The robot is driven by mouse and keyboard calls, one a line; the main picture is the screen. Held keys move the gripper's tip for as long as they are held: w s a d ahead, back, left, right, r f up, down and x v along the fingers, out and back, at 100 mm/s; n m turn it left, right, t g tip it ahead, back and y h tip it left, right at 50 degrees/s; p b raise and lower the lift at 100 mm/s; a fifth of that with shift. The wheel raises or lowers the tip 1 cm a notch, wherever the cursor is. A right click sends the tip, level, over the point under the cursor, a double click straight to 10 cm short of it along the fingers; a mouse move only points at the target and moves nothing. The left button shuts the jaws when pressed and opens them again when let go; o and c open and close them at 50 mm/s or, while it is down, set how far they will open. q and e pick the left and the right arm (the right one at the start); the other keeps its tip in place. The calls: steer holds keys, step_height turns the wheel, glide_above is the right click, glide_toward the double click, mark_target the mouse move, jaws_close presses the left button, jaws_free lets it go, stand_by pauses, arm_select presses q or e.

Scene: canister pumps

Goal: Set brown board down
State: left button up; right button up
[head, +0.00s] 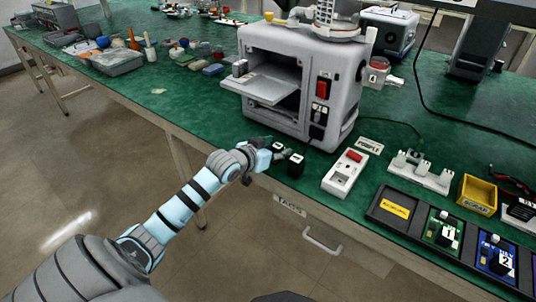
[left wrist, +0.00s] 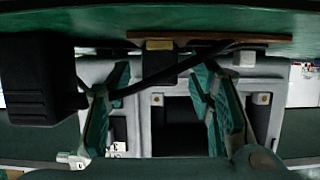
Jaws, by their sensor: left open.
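A thin brown board (left wrist: 215,42) shows edge-on in the left wrist view, lying against the green table top (left wrist: 60,22), which appears upside down there. A dark block with a gold patch (left wrist: 160,62) is at the board, between the fingers in the picture. My left gripper (head: 271,149) is at the table's front edge, in front of the white machine. In the left wrist view its two green fingers (left wrist: 161,75) are spread apart, with no board gripped between them. I cannot make out the board in the head view. My right gripper is not in view.
A black box (head: 296,166) stands just right of my left gripper; a dark cable crosses the wrist view. The white machine (head: 290,100) with its open tray (head: 268,88) stands behind. A white switch strip (head: 345,172) and panels are to the right.

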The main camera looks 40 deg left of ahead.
arm_select(q)
steer(key=shift+s+r, duration=0.1)
steer(key=shift+r, duration=0.05)
steer(key=c, duration=0.4)
jaws_close()
steer(key=shift+r, duration=0.1)
